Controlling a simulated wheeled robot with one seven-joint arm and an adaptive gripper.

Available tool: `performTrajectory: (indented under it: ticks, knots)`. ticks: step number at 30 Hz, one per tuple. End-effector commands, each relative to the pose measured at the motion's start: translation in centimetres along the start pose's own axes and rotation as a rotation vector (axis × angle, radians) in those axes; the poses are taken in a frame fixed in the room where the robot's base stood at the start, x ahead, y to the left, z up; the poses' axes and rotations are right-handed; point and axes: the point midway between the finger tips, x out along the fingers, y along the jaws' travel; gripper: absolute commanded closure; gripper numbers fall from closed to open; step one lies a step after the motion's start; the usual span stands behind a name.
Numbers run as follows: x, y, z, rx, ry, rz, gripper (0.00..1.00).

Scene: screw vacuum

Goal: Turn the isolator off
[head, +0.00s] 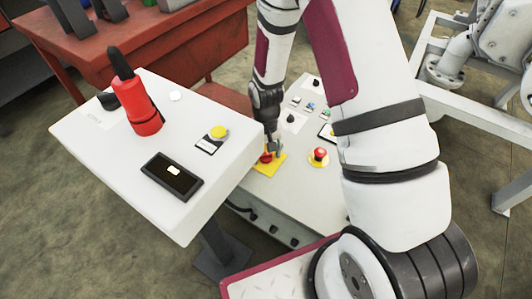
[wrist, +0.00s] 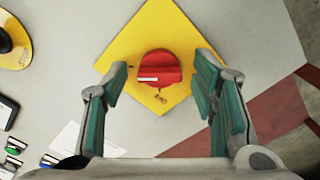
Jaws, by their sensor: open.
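The isolator is a red rotary knob (wrist: 160,68) on a yellow diamond plate (wrist: 180,35), set on the grey panel. In the wrist view it lies between and slightly beyond the fingertips of my gripper (wrist: 160,85). The fingers are open, one on each side of the knob, with a visible gap on both sides. A white mark runs across the knob's lower left part. In the head view my gripper (head: 273,146) reaches down over the yellow plate (head: 272,168), and the red knob (head: 266,157) is partly hidden by it.
A red emergency-stop button (head: 319,153) on a yellow disc sits right of the isolator. Small switches and buttons (head: 309,105) lie behind. A raised white console (head: 110,180) with a red handle device (head: 140,112) stands close on the left. A red workbench (head: 180,40) is behind.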

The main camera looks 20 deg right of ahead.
Motion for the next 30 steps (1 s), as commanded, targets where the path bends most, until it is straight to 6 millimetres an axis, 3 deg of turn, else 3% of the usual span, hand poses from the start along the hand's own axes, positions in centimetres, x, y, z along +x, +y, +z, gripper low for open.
performTrajectory:
  ticks: [5,9,12,22,30]
  knots:
    - [-0.04,0.00,-0.02,0.000,0.000,0.000,0.47]
    - [-0.04,0.01,-0.02,0.000,0.000,0.000,0.78]
    - [-0.04,0.01,-0.02,0.000,0.000,0.000,0.95]
    - [-0.06,0.02,-0.02,-0.034,0.000,0.000,0.95]
    - [-0.12,0.02,-0.05,-0.192,0.001,0.000,0.95]
